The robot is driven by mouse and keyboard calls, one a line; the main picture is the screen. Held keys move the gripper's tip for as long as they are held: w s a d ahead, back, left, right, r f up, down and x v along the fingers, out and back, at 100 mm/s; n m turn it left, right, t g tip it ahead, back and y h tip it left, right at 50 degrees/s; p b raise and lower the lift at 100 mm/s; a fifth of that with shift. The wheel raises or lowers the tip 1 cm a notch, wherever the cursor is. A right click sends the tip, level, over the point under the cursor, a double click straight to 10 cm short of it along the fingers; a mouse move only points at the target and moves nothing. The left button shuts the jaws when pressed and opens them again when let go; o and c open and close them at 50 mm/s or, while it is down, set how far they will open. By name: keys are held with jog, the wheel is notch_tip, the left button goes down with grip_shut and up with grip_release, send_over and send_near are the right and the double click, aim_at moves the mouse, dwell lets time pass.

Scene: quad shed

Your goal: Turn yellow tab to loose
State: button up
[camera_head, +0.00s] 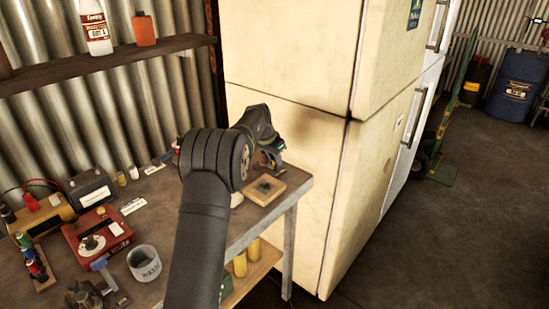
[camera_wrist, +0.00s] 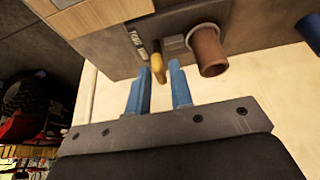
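In the wrist view a small yellow tab (camera_wrist: 158,67) sticks out from a dark grey panel (camera_wrist: 120,52), beside small lettered plates (camera_wrist: 136,38) too small to read surely. My gripper (camera_wrist: 158,74) has two blue fingers standing apart. The tab's free end lies close to the fingertips, in line with the gap between them; I cannot tell whether it touches either finger. In the head view my gripper (camera_head: 272,148) is at the bench's right end, above a small wooden board (camera_head: 285,183). The yellow tab cannot be made out there.
A brown cylinder (camera_wrist: 208,50) stands out just right of the tab. The cream fridge (camera_head: 300,190) rises close beside my gripper. On the bench (camera_head: 160,195) are a red box (camera_head: 92,250), a grey cup (camera_head: 145,262) and a dark battery-like box (camera_head: 92,190).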

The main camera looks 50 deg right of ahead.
grip_shut()
jog(key=shift+n, duration=0.3)
jog(key=n+t, duration=0.1)
jog(key=n, duration=0.2)
jog(key=shift+s+t, duration=0.15)
jog(key=shift+t, duration=0.15)
jog(key=n+t, duration=0.1)
jog(key=n, duration=0.3)
jog(key=shift+s+d+y, duration=0.1)
jog(key=shift+y, duration=0.3)
jog(key=n+t+y, duration=0.1)
jog(key=n, duration=0.3)
jog(key=shift+d, duration=0.1)
jog(key=shift+d+n+t+y, duration=0.1)
jog(key=shift+n+t+y, duration=0.3)
jog(key=shift+n, duration=1)
jog(key=shift+n+t+y, duration=0.1)
jog(key=shift+n+y, duration=0.6)
jog(key=shift+n, duration=0.7)
